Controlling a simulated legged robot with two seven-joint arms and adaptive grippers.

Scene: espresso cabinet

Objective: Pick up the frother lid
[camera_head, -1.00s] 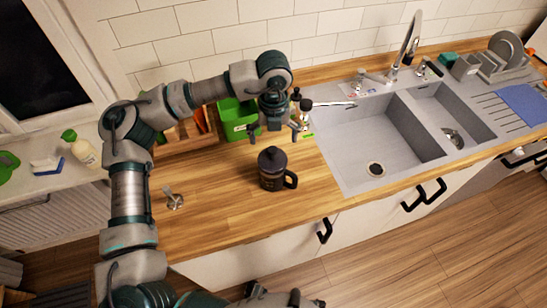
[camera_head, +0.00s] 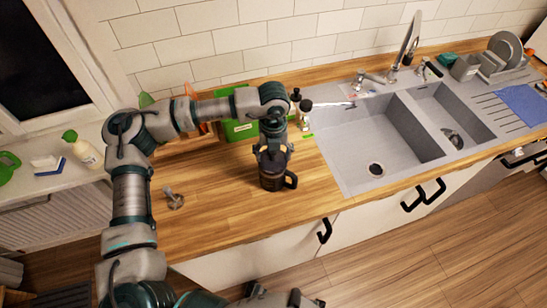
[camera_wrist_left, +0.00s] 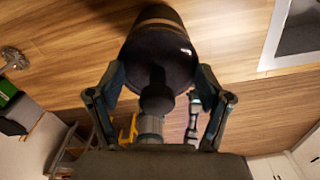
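The frother (camera_head: 271,182) is a dark jug with a side handle, upright on the wooden counter. Its dark round lid (camera_wrist_left: 160,55) with a central knob (camera_wrist_left: 157,98) shows in the left wrist view. In the head view my gripper mostly hides the lid. My left gripper (camera_head: 273,152) points down right above the frother. In the left wrist view its two fingers (camera_wrist_left: 160,80) are spread on either side of the lid, close to its edge; I cannot tell whether they touch it. Dark parts at the bottom of the head view may be my right gripper (camera_head: 285,298), its fingers unclear.
A green box (camera_head: 238,129) and small bottles (camera_head: 305,112) stand behind the frother. A small metal tool (camera_head: 174,199) lies on the counter to the left. The sink (camera_head: 385,135) is to the right. The counter around the frother is clear.

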